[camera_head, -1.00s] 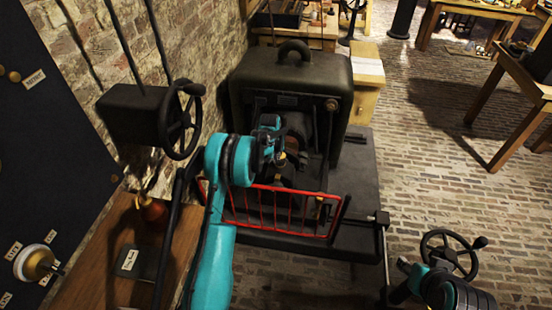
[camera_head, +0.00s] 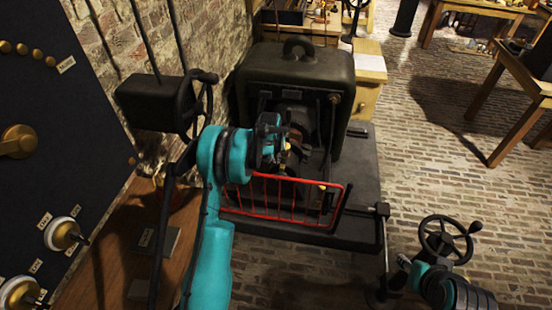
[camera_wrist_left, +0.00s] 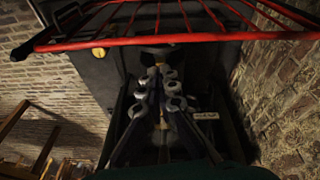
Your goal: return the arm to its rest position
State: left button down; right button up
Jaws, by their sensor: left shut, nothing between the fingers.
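My left arm (camera_head: 210,265) is teal and black and comes up from the bottom of the head view. My left gripper (camera_head: 280,143) is shut and empty, in front of the dark machine's opening and above the red guard rail (camera_head: 283,198). In the left wrist view the shut gripper (camera_wrist_left: 160,92) points toward the dark machine body, with the red rail crossing the top of the picture. Part of my right arm (camera_head: 440,285) shows at the lower right; its fingers cannot be made out.
The black machine (camera_head: 300,60) stands on a dark base behind the rail. A wall box with a handwheel (camera_head: 150,103) is close on the left, above a wooden bench (camera_head: 110,265). Another handwheel (camera_head: 447,240) stands by my right arm. Brick floor (camera_head: 430,150) is open at right.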

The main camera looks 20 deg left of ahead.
dwell(0.4)
pick_arm(q)
jog(key=s+d+r+m+t, duration=0.1)
jog(key=s+d+r, duration=0.3)
jog(key=s+r, duration=0.45)
jog(key=s+d+r+m+t, duration=0.1)
jog(key=s+d+r, duration=0.45)
jog(key=r, duration=0.65)
jog(key=s+d+m+t, duration=0.1)
jog(key=s+d, duration=0.1)
jog(key=s, duration=0.8)
jog(key=s+d+m+t, duration=0.1)
jog(key=s+d, duration=0.2)
jog(key=s, duration=0.8)
jog(key=shift+r, duration=0.3)
